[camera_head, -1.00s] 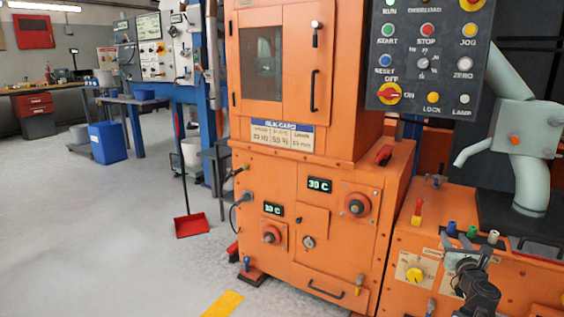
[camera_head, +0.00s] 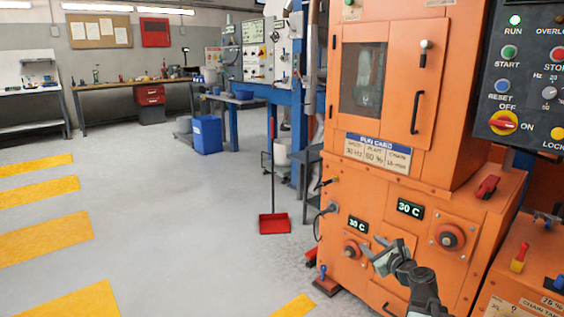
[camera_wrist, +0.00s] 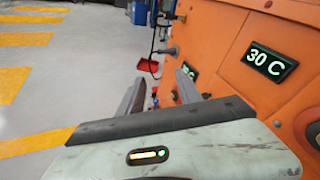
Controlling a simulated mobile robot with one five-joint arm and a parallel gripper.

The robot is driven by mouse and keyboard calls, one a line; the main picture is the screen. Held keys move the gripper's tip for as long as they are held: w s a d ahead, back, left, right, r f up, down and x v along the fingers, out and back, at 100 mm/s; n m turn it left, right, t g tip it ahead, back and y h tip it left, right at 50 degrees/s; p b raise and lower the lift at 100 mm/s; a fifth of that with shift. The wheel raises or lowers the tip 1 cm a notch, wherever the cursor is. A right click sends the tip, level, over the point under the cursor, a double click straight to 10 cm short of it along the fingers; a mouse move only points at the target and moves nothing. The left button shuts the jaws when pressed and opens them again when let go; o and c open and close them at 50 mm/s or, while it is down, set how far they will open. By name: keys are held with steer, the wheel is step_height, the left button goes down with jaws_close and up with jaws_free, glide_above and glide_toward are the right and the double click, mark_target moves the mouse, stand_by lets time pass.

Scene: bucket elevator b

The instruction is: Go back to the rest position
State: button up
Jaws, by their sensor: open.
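My gripper (camera_head: 372,248) is in the lower right of the head view, in front of the orange machine (camera_head: 385,140). Its two fingers are apart and nothing is between them. In the wrist view my gripper (camera_wrist: 160,92) also shows open and empty, with the machine's face and a green-lit 30 C display (camera_wrist: 270,62) to its right.
A control panel (camera_head: 535,90) with a green RUN lamp is at the upper right. A red dustpan (camera_head: 273,223) stands on the floor left of the machine. A blue bin (camera_head: 207,134) and workbenches (camera_head: 130,84) are at the back. The grey floor (camera_head: 160,200) on the left is open.

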steer(key=a+f+n+g+y+p, duration=0.15)
steer(key=a+n, duration=0.25)
steer(key=a, duration=0.4)
steer(key=a+f+n+g+y, duration=0.1)
steer(key=a+n+g+y, duration=0.15)
steer(key=a, duration=0.45)
steer(key=s+a+f+n+g+h+p, duration=0.2)
steer(key=s+a+f+n+g, duration=0.5)
steer(key=s+a+f+n, duration=0.6)
steer(key=s+d+n+g+h, duration=0.4)
steer(key=s+d+n+g, duration=0.1)
steer(key=d+n, duration=0.45)
step_height(320, 180, up, 38)
steer(key=a+p, duration=0.1)
steer(key=p, duration=3.6)
steer(key=shift+r+t+p, duration=0.25)
steer(key=shift+t+p, duration=0.05)
steer(key=shift+a, duration=0.1)
steer(key=shift+c, duration=0.5)
